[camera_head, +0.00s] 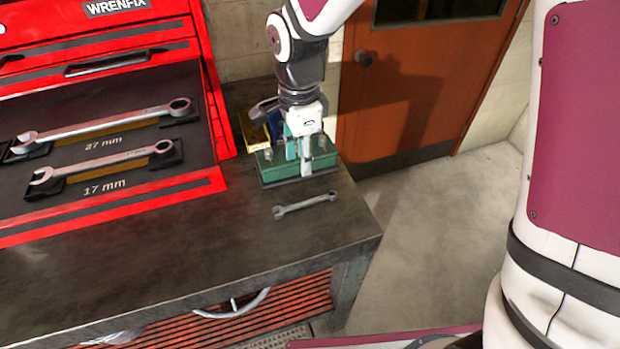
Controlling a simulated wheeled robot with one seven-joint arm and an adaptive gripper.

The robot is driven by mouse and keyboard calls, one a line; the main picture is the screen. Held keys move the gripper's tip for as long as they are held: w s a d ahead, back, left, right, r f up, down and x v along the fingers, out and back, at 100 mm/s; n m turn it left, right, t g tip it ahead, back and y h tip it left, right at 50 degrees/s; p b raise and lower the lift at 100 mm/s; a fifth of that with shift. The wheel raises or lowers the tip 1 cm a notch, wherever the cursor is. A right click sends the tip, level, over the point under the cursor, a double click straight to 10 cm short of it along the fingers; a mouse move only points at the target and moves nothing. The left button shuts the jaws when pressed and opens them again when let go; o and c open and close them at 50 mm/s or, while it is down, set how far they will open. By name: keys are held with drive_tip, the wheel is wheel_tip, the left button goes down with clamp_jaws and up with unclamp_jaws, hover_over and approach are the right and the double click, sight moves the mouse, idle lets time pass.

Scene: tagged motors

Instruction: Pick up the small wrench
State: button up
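A small grey wrench (305,205) lies loose and flat on the dark workbench top (200,250), near its right end. My gripper (304,168) points down just behind this wrench in the picture, in front of a green box (322,157). It does not touch the wrench, and nothing is visible held in it. Its fingers look close together, but their gap is not clear. Two larger wrenches rest on the red toolbox's sloped panel: one (100,122) above the label "27 mm" and one (105,163) above "17 mm".
The red toolbox (215,85) fills the bench's left rear. A yellow item (252,133) and a blue item stand behind the green box. The bench top in front of the loose wrench is clear. An orange-brown door (400,90) is behind, with open floor (440,230) to the right.

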sight(303, 203)
wheel_tip(303, 203, down, 14)
drive_tip(key=shift+s+r+p, duration=0.1)
drive_tip(key=shift+s+p, duration=0.05)
drive_tip(key=shift+p, duration=0.6)
drive_tip(key=shift+c, duration=0.6)
clamp_jaws()
